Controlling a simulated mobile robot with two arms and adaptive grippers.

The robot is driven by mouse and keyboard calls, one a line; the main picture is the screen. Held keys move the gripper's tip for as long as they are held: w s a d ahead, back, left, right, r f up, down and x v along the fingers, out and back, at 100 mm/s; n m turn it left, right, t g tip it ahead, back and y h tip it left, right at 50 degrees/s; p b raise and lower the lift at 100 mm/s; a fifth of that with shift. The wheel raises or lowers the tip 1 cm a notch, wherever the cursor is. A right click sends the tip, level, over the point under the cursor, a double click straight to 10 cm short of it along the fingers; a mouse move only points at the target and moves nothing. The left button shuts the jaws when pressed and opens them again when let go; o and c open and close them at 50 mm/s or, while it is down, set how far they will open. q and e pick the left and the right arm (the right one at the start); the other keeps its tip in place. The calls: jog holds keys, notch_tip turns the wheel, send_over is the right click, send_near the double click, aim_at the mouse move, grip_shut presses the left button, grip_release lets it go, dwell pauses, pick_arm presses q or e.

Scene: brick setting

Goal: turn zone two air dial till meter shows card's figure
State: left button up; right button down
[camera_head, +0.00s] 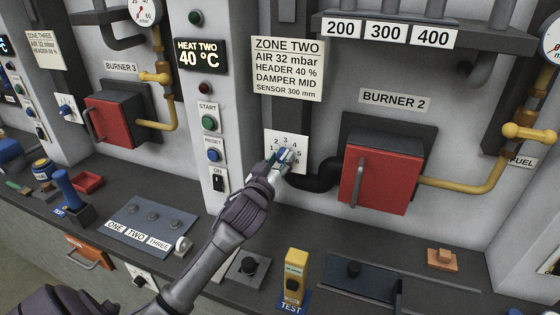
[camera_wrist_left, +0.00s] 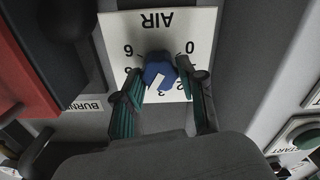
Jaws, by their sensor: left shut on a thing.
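The zone two air dial is a blue knob on a white numbered plate (camera_head: 299,141) below the zone two card. My left gripper (camera_head: 280,160) is at the dial and covers much of it. In the left wrist view the blue knob (camera_wrist_left: 158,72) sits between the fingers of my left gripper (camera_wrist_left: 160,90), which are shut on it. The plate there (camera_wrist_left: 190,25) reads AIR upside down. The zone two card (camera_head: 287,69) reads AIR 32 mbar, HEADER 40 %, DAMPER MID, SENSOR 300 mm. A round gauge (camera_head: 551,42) is cut off at the right edge. My right gripper is not seen.
The red burner 2 box (camera_head: 380,183) with a handle stands right of the dial, with a black pipe (camera_head: 316,180) between. A yellow TEST device (camera_head: 295,277) stands on the counter below. A HEAT TWO display (camera_head: 199,54) shows 40 °C.

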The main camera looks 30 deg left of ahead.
pick_arm(q)
jog(key=o, duration=1.1)
jog(key=shift+o, duration=0.2)
jog(key=v, duration=1.2)
jog(key=shift+f, duration=0.1)
